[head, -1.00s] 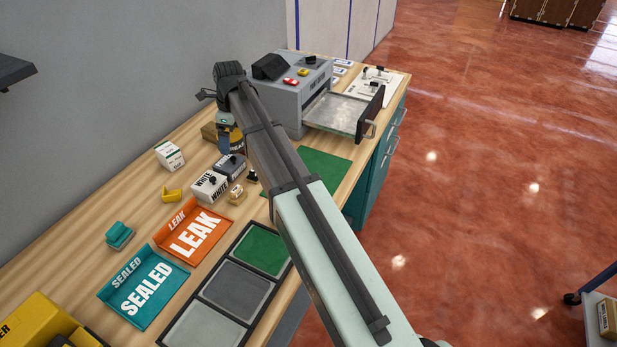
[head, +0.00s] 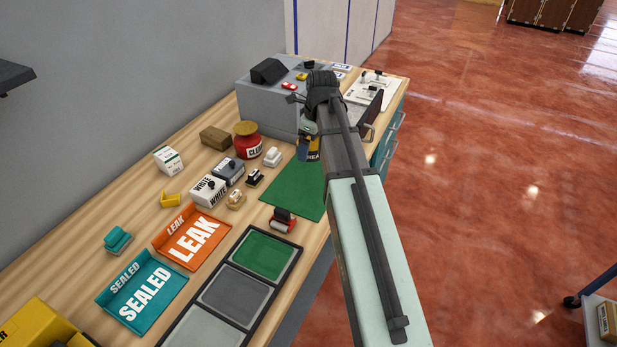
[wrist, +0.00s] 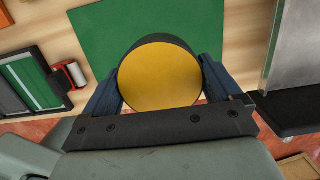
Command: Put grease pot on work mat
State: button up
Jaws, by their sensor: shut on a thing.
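The grease pot (head: 308,151) is a dark round pot with a yellow band and part of a label showing. My gripper (head: 309,131) is shut on its sides and holds it upright. In the wrist view, its yellow top (wrist: 160,77) sits between the two blue fingers. The work mat (head: 292,195) is a flat green sheet on the bench, and it also shows behind the pot in the wrist view (wrist: 100,32). In the head view the pot overlaps the mat's far right part. I cannot tell the gap beneath it.
A red pot (head: 247,146) and small stamps stand left of the mat. A red-and-white roller (head: 283,221) lies at its near edge. The grey machine (head: 262,105) stands behind, with its open drawer at right. The mat's visible surface is clear.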

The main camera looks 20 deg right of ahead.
aim_at(309, 177)
jog(key=shift+f, duration=4.8)
jog(key=shift+f, duration=0.15)
jog(key=o, duration=1.3)
jog(key=shift+c, duration=0.2)
jog(key=r, duration=0.4)
jog(key=s+d+r, duration=0.1)
jog(key=r, duration=0.7)
jog(key=shift+s+d, duration=0.15)
